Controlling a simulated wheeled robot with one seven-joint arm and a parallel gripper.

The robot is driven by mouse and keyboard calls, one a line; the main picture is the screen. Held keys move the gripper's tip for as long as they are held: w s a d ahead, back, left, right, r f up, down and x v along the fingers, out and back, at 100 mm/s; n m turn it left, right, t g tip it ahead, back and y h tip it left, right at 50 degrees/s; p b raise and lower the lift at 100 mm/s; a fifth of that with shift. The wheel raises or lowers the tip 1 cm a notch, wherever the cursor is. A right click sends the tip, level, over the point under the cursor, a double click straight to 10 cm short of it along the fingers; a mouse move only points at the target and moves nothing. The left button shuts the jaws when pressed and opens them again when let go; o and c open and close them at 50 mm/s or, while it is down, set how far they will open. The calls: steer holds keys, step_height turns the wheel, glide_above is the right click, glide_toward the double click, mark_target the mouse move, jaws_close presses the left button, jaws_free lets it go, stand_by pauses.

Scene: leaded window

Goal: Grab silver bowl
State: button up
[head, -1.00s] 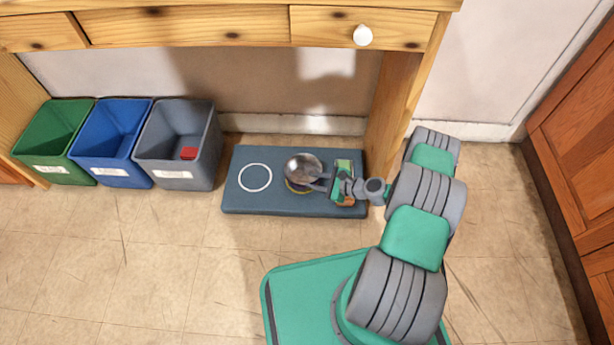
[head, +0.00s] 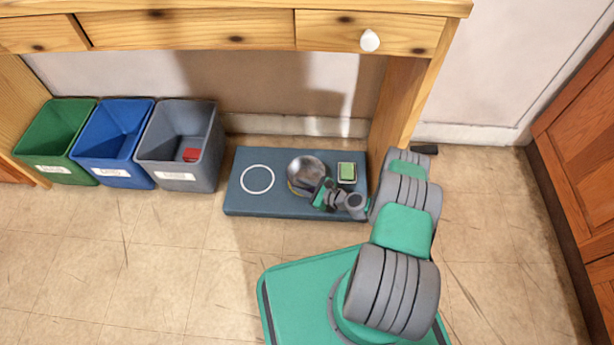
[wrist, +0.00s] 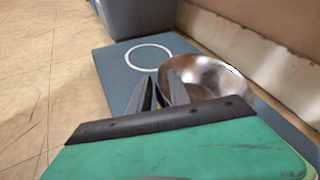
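The silver bowl (head: 307,170) sits on the right half of the dark blue mat (head: 240,205), right of a white ring (head: 257,179). My gripper (head: 320,188) is at the bowl's near right side in the head view. In the wrist view the bowl (wrist: 212,75) is just beyond and right of my gripper (wrist: 160,88). Its two fingers stand apart, with the right finger overlapping the bowl's left rim in the picture. I cannot tell whether the rim lies between them or touches them. The bowl's near side is partly hidden by my gripper.
A small green-topped block (head: 347,173) lies on the mat right of the bowl. Green (head: 52,165), blue (head: 110,170) and grey (head: 180,170) bins stand left of the mat. A wooden desk (head: 230,30) overhangs the back, with its leg (head: 395,110) at the right.

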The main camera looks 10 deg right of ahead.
steer(key=shift+a, duration=0.15)
steer(key=shift+c, duration=1.4)
jaws_close()
